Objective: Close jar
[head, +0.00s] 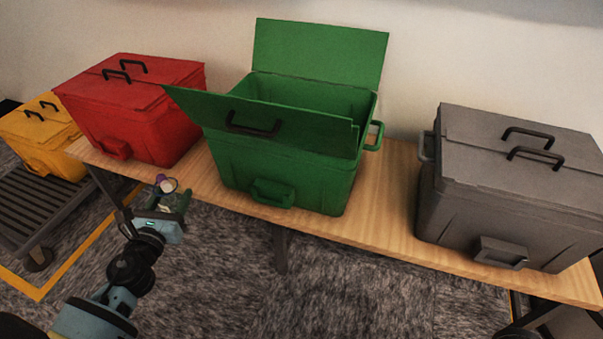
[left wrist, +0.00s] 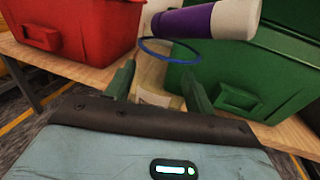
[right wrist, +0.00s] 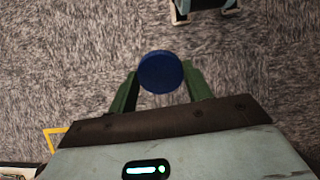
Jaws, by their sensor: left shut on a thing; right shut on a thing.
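My left gripper (head: 170,200) is shut on a clear jar in front of the red and green bins. In the left wrist view the jar shows as a blue rim ring (left wrist: 171,62) and a pale patch (left wrist: 155,97) between the fingers. A purple and white cylinder (left wrist: 212,19) sticks up at the rim; it also shows in the head view (head: 168,185). Whether it sits inside the jar is hard to tell. My right gripper (right wrist: 160,78) is shut on a round dark blue lid (right wrist: 162,70), over the carpet. The head view does not show the lid.
An open green bin (head: 285,165), a closed red bin (head: 135,110) and a closed grey bin (head: 515,190) stand on a wooden table (head: 385,215). A yellow bin (head: 45,140) and a roller rack (head: 35,205) are at the left. Carpet in front is clear.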

